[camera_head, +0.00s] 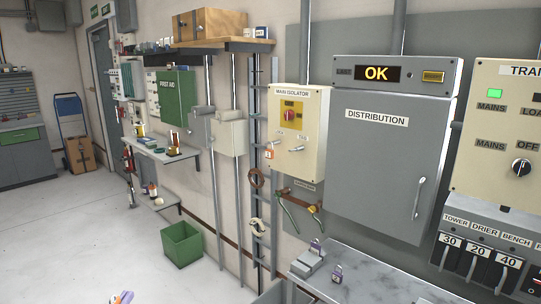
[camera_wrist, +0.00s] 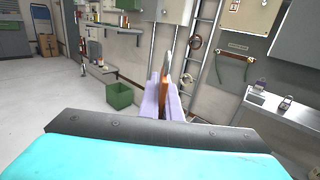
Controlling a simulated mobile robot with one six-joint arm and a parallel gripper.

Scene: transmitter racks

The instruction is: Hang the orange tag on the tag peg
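My gripper (camera_wrist: 165,92) has pale purple fingers, which stand close together in the wrist view. A narrow orange piece, which looks like the orange tag (camera_wrist: 164,97) seen edge-on, is between them. In the head view only the tips of my gripper (camera_head: 122,298) show at the bottom edge, over the floor and apart from the wall. The cream main isolator box (camera_head: 299,130) has a red and yellow switch and small pale fittings on its front. A small orange and white mark (camera_head: 268,154) is at its lower left. I cannot tell which fitting is the tag peg.
A grey bench (camera_head: 370,285) with padlocks (camera_head: 337,274) stands below the grey distribution cabinet (camera_head: 380,160). A green bin (camera_head: 181,246) stands on open floor.

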